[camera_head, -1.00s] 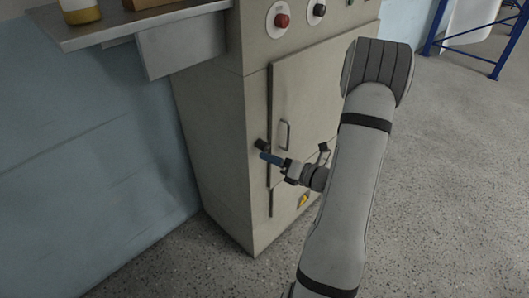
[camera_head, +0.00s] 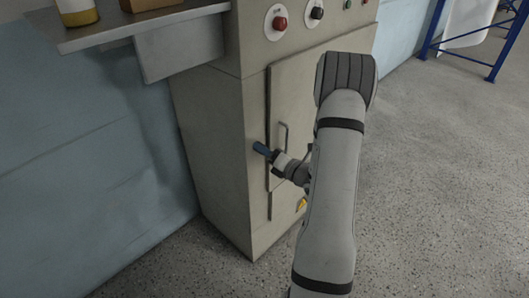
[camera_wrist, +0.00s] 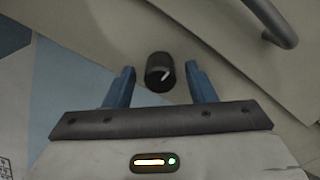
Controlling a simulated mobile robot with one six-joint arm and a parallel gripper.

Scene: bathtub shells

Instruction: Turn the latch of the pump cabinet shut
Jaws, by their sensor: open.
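The pump cabinet (camera_head: 215,150) is a beige metal box with a closed-looking door (camera_head: 300,95) in the head view. Its latch (camera_wrist: 159,72) is a dark round knob with a short white slanted mark, seen in the wrist view. My gripper (camera_wrist: 160,68) is open, with one blue finger on each side of the knob and a visible gap to both. In the head view, my gripper (camera_head: 262,149) is at the door's left edge and hides the latch. I cannot tell how deep the knob sits between the fingers.
A bar handle (camera_head: 284,136) stands out from the door just right of my gripper; it also shows in the wrist view (camera_wrist: 274,22). A red button (camera_head: 280,22) and a black knob (camera_head: 317,13) are above. A shelf (camera_head: 150,22) juts out at upper left.

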